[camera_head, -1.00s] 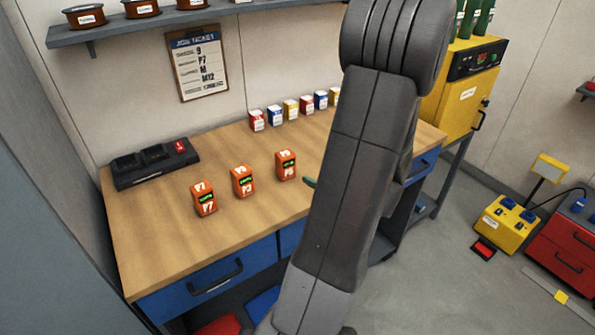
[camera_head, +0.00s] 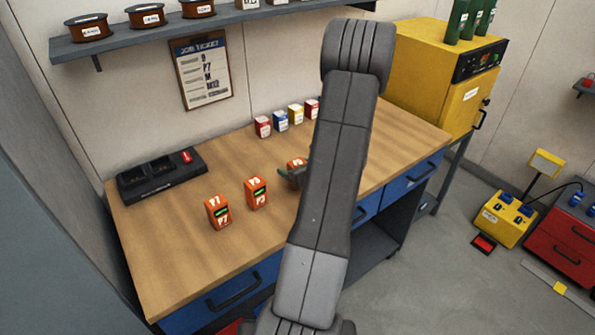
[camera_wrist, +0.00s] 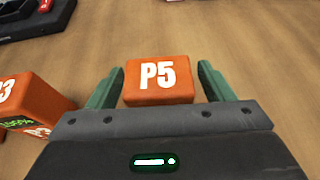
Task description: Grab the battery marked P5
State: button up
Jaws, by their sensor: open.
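The orange battery marked P5 (camera_wrist: 159,81) stands on the workbench. In the wrist view it sits between the two green fingers of my gripper (camera_wrist: 161,86), with a small gap on each side. The gripper is open. In the head view most of this battery (camera_head: 296,163) is hidden behind my arm and gripper (camera_head: 289,177). A battery marked P3 (camera_head: 256,192) stands to its left; part of it shows at the left of the wrist view (camera_wrist: 38,103). A battery marked P7 (camera_head: 218,212) stands further left.
A dark charger dock (camera_head: 161,175) lies at the bench's back left. Small labelled boxes (camera_head: 280,121) line the back of the wooden workbench (camera_head: 180,260). A yellow cabinet (camera_head: 430,75) stands at the right. The bench's front left is clear.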

jog(key=shift+w+a+f, duration=0.2)
jog(key=shift+w, duration=0.1)
jog(key=c, duration=1.3)
jog(key=shift+r, duration=0.1)
